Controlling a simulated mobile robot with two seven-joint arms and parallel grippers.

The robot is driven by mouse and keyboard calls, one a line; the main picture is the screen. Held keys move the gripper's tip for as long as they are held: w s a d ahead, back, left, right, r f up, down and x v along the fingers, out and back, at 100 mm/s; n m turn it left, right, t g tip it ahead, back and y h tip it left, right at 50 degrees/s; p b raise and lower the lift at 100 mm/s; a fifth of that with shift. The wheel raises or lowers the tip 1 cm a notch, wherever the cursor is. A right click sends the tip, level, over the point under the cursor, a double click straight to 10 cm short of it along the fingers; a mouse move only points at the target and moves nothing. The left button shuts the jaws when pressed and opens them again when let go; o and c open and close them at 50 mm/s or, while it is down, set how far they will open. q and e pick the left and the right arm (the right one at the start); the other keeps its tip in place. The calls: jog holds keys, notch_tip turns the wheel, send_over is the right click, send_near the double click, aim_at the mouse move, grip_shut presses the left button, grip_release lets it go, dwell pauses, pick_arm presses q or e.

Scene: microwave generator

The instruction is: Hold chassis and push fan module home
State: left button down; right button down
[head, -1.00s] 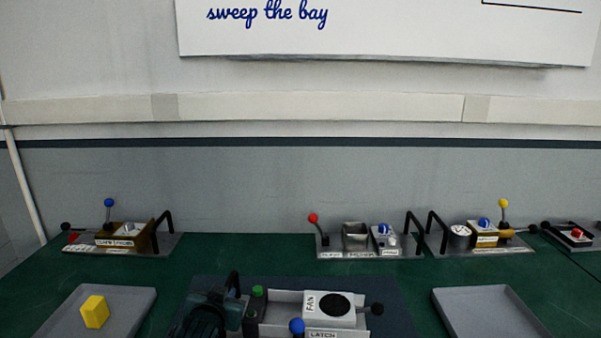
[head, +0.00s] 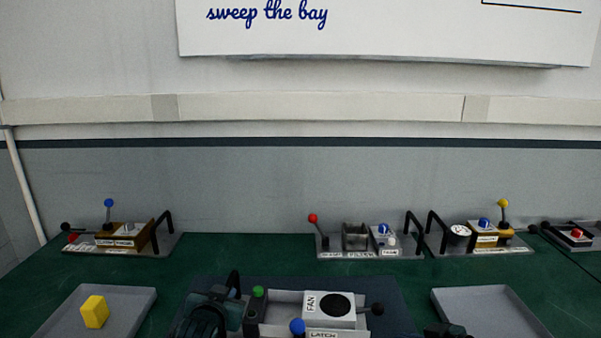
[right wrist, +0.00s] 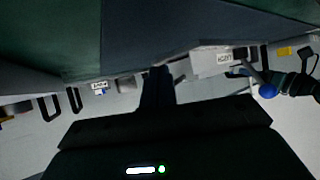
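The chassis (head: 287,297) is a pale open tray on a dark mat, with a black arched handle (head: 233,284) at its left end. The white fan module (head: 314,314) has a FAN label, a round black opening and a black knob (head: 377,309) at its right. A blue-knobbed latch (head: 297,327) stands in front. My left gripper (head: 226,308) is at the handle; its fingers are hard to make out. My right gripper (head: 446,330) is low, right of the chassis. In the right wrist view its fingers (right wrist: 158,75) look together and empty, with the chassis ahead.
A grey tray (head: 55,326) with a yellow block (head: 95,312) lies left, and an empty grey tray (head: 485,300) lies right. Several knobbed fixtures (head: 370,254) stand along the back. Green table (head: 260,255) is bare between them and the mat.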

jog(key=w+d+r+n+g+y, duration=0.2)
jog(key=d+r+n+g+y, duration=0.1)
jog(key=d+r+n, duration=0.5)
jog(key=shift+m, duration=0.3)
jog(key=shift+s+a+x, duration=0.1)
jog(key=shift+s+x, duration=0.05)
jog(key=shift+x, duration=1.8)
jog(key=shift+s+a+x, duration=0.1)
jog(key=shift+s+x, duration=0.05)
jog(key=shift+x, duration=1.8)
jog(key=shift+s+x, duration=0.2)
jog(key=shift+x, duration=1.7)
jog(key=shift+a+f, duration=0.1)
jog(key=shift+a, duration=0.05)
